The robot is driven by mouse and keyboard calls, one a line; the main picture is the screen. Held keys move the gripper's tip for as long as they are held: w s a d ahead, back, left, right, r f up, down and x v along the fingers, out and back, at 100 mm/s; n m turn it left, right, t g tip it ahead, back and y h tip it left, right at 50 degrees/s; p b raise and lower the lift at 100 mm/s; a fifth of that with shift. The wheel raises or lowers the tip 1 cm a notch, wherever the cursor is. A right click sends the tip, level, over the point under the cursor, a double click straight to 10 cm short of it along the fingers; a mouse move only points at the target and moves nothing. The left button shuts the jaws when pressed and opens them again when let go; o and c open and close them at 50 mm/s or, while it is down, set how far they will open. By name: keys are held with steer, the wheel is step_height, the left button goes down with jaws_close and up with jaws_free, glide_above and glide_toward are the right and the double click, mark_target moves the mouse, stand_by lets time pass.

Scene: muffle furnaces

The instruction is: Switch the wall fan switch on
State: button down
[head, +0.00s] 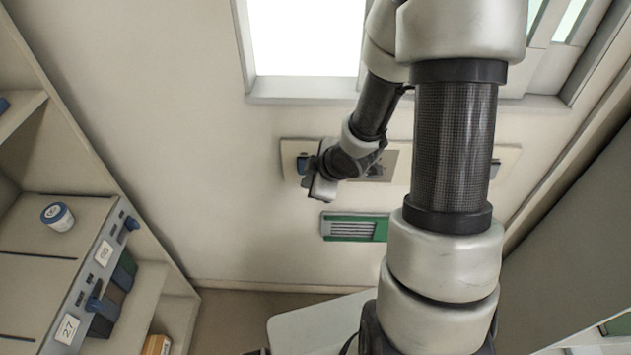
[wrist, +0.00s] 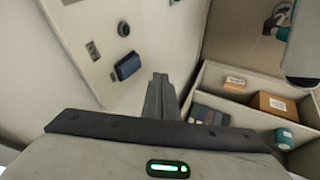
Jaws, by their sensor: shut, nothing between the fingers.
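A beige switch panel (head: 401,165) is fixed to the wall below the window. A blue switch (head: 303,163) sits at its left end, right beside my gripper (head: 318,183). In the wrist view the blue switch (wrist: 127,66) stands out from the panel, to the left of my fingertips (wrist: 160,80). My fingers are shut together and empty. They appear apart from the switch, though the depth gap is hard to judge. A second blue part (head: 375,170) shows on the panel, partly behind my arm. No readable label marks either part.
Shelving (head: 60,200) with a blue-lidded jar (head: 57,216) stands at the left. The wrist view shows a shelf holding an orange box (wrist: 273,104) and a teal container (wrist: 284,138). The wall between shelving and panel is clear.

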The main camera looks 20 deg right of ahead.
mark_target(301, 171)
steer(key=w+f, duration=0.1)
steer(key=w, duration=0.2)
steer(key=w+f+p, duration=0.1)
steer(key=w, duration=0.1)
steer(key=shift+d+f, duration=0.3)
steer(key=shift+d, duration=0.05)
steer(key=shift+w, duration=0.1)
steer(key=shift+w+d+f, duration=0.1)
steer(key=shift+w+f, duration=0.05)
steer(key=shift+w, duration=0.1)
steer(key=shift+r+p, duration=0.65)
steer(key=shift+r, duration=0.25)
